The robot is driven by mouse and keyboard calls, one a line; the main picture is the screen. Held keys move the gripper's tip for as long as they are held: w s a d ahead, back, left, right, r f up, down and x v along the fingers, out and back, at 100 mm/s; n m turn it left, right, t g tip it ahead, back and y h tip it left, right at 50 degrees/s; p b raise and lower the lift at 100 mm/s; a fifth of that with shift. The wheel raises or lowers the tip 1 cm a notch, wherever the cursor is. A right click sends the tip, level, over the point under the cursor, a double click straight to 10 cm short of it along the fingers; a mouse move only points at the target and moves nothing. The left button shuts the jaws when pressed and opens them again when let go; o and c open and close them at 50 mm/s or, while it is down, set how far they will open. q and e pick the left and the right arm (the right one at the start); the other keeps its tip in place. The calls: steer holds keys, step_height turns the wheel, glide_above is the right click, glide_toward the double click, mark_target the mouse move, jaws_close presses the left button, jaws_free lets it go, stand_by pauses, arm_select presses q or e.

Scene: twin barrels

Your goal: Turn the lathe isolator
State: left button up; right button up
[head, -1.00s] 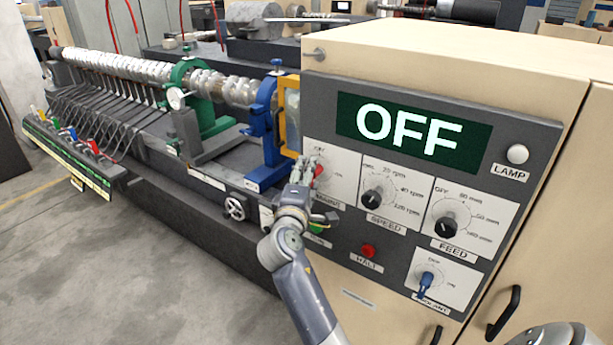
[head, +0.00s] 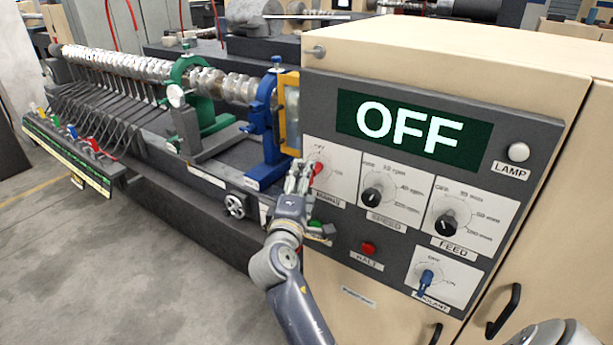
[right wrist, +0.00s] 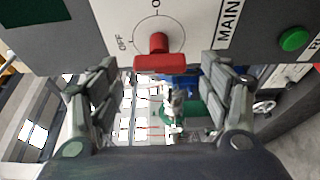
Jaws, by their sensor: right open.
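The red isolator knob (head: 317,168) sits on a white dial plate marked MAINS at the left of the grey control panel (head: 400,165). In the right wrist view it is a red handle (right wrist: 160,63) with a crossbar, between OFF and ON marks. My right gripper (head: 303,174) is beside the knob in the head view and partly overlaps its plate. In the right wrist view its open fingers (right wrist: 160,78) stand on either side of the handle, apart from it. The display (head: 414,131) reads OFF. My left gripper is not in view.
A green button (right wrist: 293,39) lies beside the MAINS label. The panel also has a red HALT button (head: 368,248), SPEED (head: 372,195) and FEED (head: 446,224) knobs and a blue coolant switch (head: 426,280). The lathe's blue frame (head: 268,135) stands left of my gripper.

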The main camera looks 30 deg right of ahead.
steer(key=v, duration=0.3)
stand_by(0.5)
